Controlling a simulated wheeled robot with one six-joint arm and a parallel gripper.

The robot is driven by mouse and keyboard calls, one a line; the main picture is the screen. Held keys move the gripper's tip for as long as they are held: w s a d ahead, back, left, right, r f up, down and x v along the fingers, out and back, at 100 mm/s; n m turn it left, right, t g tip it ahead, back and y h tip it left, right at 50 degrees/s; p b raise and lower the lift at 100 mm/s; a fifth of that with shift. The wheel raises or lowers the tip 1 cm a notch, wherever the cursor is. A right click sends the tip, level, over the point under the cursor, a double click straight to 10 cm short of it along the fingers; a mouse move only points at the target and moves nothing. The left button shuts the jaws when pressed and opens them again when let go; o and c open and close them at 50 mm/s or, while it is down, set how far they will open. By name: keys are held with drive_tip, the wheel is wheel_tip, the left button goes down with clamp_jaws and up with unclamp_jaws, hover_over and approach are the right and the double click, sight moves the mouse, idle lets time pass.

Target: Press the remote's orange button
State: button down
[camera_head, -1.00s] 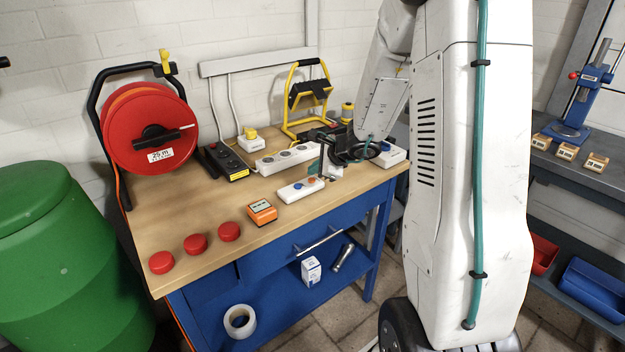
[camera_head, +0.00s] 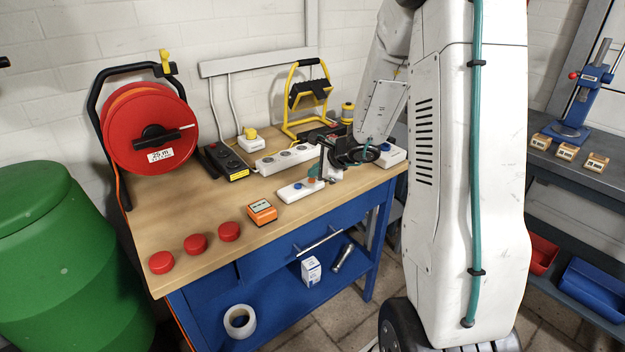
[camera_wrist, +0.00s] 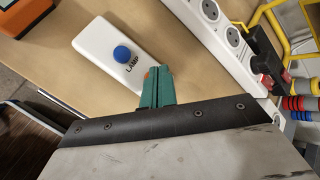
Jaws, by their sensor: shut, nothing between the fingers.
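The white remote (camera_head: 301,189) lies on the workbench near its front right edge. It has a blue button and an orange button. In the wrist view the remote (camera_wrist: 112,49) shows its blue button (camera_wrist: 122,54) and the word LAMP. A sliver of the orange button (camera_wrist: 147,75) shows beside the green fingertips; the fingers hide most of it. My gripper (camera_wrist: 158,72) is shut and empty, with its tips over the orange-button end of the remote. I cannot tell whether the tips touch the button. In the head view my gripper (camera_head: 316,172) is just above the remote.
A white power strip (camera_head: 284,158) lies behind the remote. An orange meter (camera_head: 262,211) and several red caps (camera_head: 196,244) are to the left. A white box with a blue button (camera_head: 391,155) stands to the right. The bench's middle left is clear.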

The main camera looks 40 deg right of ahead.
drive_tip(key=shift+f, duration=0.45)
idle(0.4)
drive_tip(key=shift+r, duration=0.9)
drive_tip(key=shift+r, duration=2.5)
